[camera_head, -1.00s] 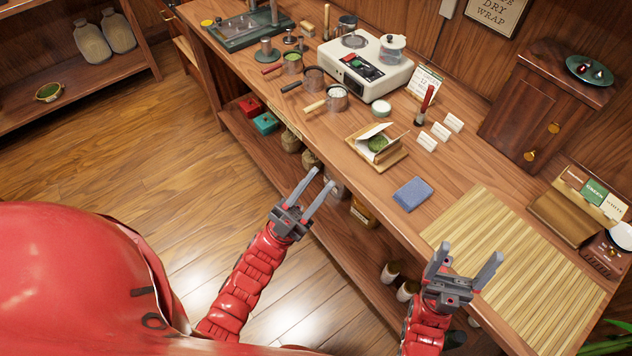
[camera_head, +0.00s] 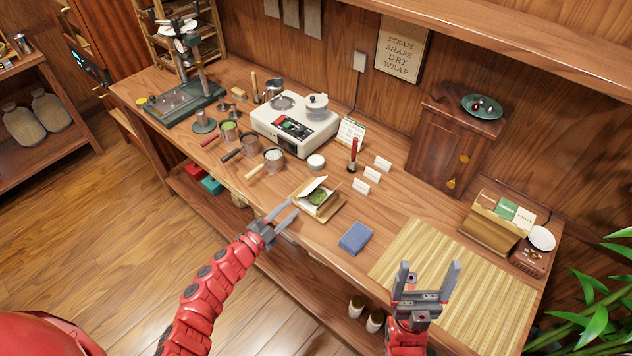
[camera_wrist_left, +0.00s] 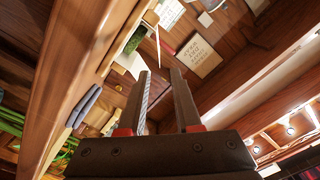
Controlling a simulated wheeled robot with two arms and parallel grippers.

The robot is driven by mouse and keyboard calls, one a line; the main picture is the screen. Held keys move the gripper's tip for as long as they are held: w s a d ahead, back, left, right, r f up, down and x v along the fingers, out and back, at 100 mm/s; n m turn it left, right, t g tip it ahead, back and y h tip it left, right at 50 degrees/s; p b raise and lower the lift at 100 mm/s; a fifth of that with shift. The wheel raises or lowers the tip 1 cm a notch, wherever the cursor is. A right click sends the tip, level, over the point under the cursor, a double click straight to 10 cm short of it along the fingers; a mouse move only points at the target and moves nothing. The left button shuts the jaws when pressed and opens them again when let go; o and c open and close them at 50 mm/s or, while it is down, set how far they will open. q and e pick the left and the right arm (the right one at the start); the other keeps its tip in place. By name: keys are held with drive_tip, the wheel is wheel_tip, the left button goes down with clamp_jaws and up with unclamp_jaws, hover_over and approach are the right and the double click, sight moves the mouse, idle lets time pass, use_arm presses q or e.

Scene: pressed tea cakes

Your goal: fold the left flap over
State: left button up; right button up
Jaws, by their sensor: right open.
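A green tea cake (camera_head: 318,197) lies on white wrapping paper (camera_head: 311,186) in a small wooden tray (camera_head: 329,213) near the counter's front edge. One paper flap stands raised at the tray's back left. My left gripper (camera_head: 284,213) is open and empty, just in front and left of the tray. In the left wrist view its two fingers (camera_wrist_left: 160,85) are apart with nothing between them, and the counter edge is beside them. My right gripper (camera_head: 428,274) is open and empty above the front of the bamboo mat.
A blue folded cloth (camera_head: 355,238) lies right of the tray, and a bamboo mat (camera_head: 470,270) further right. A red-handled tool (camera_head: 353,155) and small cards (camera_head: 362,186) stand behind.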

sight(316, 185)
use_arm(q)
drive_tip(key=x, duration=1)
drive_tip(key=shift+w+d+p, duration=0.15)
drive_tip(key=shift+w+p, duration=0.05)
drive_tip(key=shift+p, duration=0.15)
drive_tip(key=shift+x, duration=0.85)
drive_tip(key=shift+s+d, duration=0.1)
clamp_jaws()
idle(0.3)
